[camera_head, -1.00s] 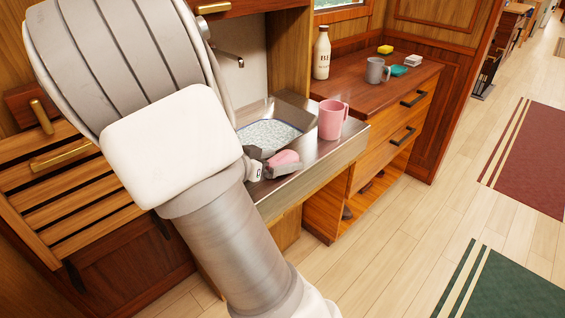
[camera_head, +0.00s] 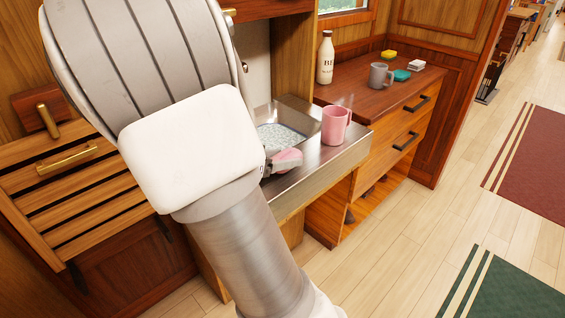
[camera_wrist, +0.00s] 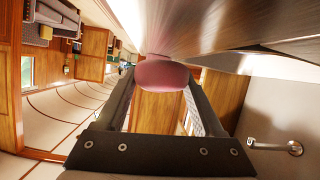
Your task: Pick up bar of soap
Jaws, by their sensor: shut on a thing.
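The bar of soap is a rounded pink piece (camera_head: 289,156) at the front of the steel washstand top, left of and nearer than the pink mug. In the wrist view the soap (camera_wrist: 163,74) sits between the two finger ends, close to the metal surface. My gripper (camera_head: 281,162) is shut on it, with one finger on each side; it also shows in the wrist view (camera_wrist: 163,84). I cannot tell whether the soap still touches the metal. My arm hides much of the gripper in the head view.
A pink mug (camera_head: 336,125) stands beside the sink basin (camera_head: 282,137). On the wooden counter (camera_head: 365,94) to the right are a bottle (camera_head: 325,60), a grey mug (camera_head: 381,76), a teal item (camera_head: 402,75), a yellow sponge (camera_head: 389,55) and a white block (camera_head: 416,65). The floor at right is open.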

